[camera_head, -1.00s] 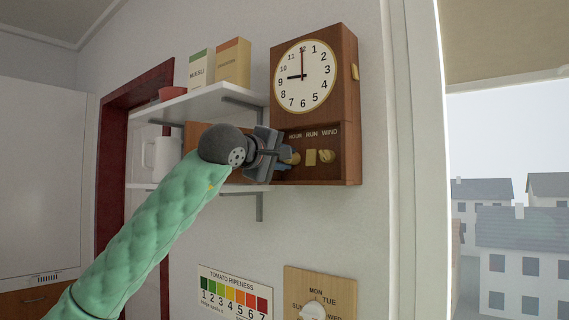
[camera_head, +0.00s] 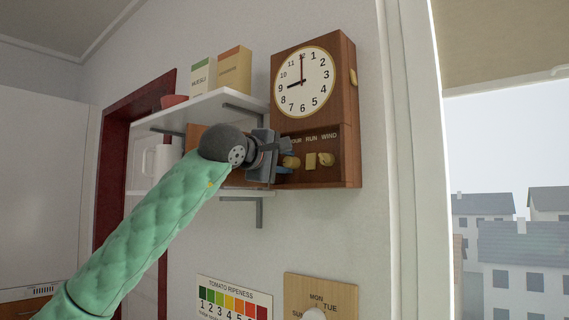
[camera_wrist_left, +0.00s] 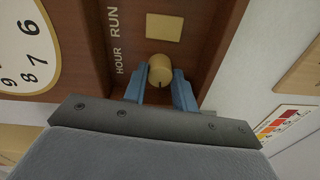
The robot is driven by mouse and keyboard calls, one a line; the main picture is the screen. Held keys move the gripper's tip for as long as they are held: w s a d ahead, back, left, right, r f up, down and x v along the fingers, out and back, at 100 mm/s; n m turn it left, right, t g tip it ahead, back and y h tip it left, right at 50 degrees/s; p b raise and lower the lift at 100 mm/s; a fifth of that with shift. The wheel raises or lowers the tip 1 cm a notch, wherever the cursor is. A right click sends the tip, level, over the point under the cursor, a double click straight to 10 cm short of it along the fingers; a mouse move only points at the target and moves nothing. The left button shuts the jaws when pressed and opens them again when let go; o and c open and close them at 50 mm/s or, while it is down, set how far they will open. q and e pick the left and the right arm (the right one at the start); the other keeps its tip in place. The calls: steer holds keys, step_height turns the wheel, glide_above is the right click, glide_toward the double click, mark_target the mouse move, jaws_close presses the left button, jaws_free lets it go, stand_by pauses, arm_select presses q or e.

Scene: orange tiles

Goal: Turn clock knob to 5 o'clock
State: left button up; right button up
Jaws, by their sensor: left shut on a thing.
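The wooden wall clock (camera_head: 346,110) has a white dial (camera_head: 312,92) with one hand at 12 and the other near 9. Below the dial is a recessed panel marked HOUR, RUN and WIND. My left gripper (camera_head: 285,160) is shut on the round brass knob (camera_head: 292,162) under HOUR. In the left wrist view the blue fingertips of my left gripper (camera_wrist_left: 160,88) sit on either side of the HOUR knob (camera_wrist_left: 161,68), which has a dark mark on its face. My right gripper is not in view.
A square brass plate (camera_head: 311,160) under RUN and a brass knob (camera_head: 326,159) under WIND sit right of the HOUR knob. A white shelf (camera_head: 205,108) with boxes is at the left. A wooden day dial (camera_head: 343,296) hangs below. A window is at the right.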

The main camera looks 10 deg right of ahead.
arm_select(q)
steer(key=shift+f, duration=0.1)
steer(key=o, duration=1)
steer(key=shift+c, duration=0.2)
steer(key=shift+s+a, duration=0.25)
steer(key=shift+a, duration=0.2)
steer(key=b+v, duration=0.2)
steer(key=v, duration=0.4)
steer(key=shift+s+a, duration=0.25)
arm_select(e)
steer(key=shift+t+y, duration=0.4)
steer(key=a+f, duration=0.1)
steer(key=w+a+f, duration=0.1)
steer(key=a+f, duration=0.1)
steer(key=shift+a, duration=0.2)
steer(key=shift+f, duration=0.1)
